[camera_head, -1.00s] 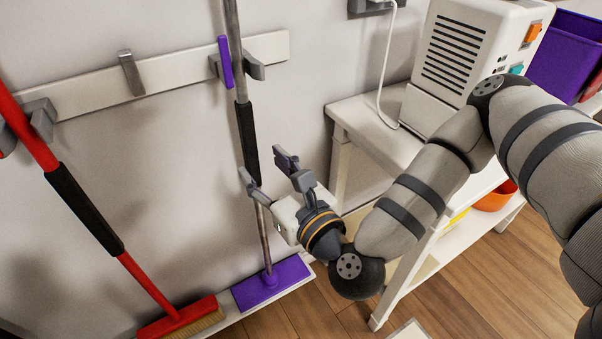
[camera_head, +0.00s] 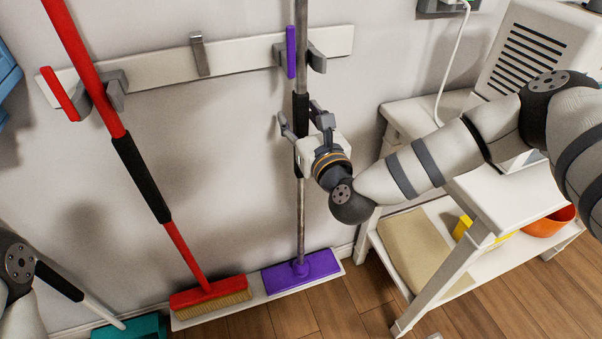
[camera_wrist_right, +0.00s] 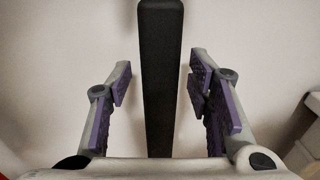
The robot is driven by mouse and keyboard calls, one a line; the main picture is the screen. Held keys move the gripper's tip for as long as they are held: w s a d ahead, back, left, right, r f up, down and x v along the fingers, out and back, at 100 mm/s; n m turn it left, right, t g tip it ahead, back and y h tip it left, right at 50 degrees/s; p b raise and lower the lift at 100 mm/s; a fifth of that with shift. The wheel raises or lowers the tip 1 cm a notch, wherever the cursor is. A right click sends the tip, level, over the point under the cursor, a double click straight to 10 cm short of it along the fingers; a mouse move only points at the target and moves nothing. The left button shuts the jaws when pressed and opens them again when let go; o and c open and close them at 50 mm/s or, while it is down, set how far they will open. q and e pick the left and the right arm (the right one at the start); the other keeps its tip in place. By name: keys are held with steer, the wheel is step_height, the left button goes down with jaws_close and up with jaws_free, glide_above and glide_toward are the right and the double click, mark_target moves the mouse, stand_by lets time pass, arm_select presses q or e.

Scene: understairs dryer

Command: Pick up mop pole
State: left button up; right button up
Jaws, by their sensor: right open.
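The mop pole (camera_head: 301,205) is grey with a black grip sleeve and a flat purple mop head (camera_head: 301,270) at its foot. It stands upright in a clip with a purple lever (camera_head: 291,50) on the wall rack. My right gripper (camera_head: 303,120) is open, with its fingers on either side of the black sleeve. In the right wrist view the black sleeve (camera_wrist_right: 160,80) stands between the two open purple-padded fingers, with a gap on both sides. My left gripper does not show; only part of my left arm appears at the lower left.
A red broom (camera_head: 140,175) hangs in another clip left of the mop. The white wall rack (camera_head: 240,57) runs behind them. A white shelf unit (camera_head: 480,195) with a white machine (camera_head: 530,60) on top stands at the right. A teal dustpan-like object (camera_head: 135,328) lies at the lower left.

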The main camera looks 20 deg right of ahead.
jaws_close()
steer(key=shift+r, duration=0.1)
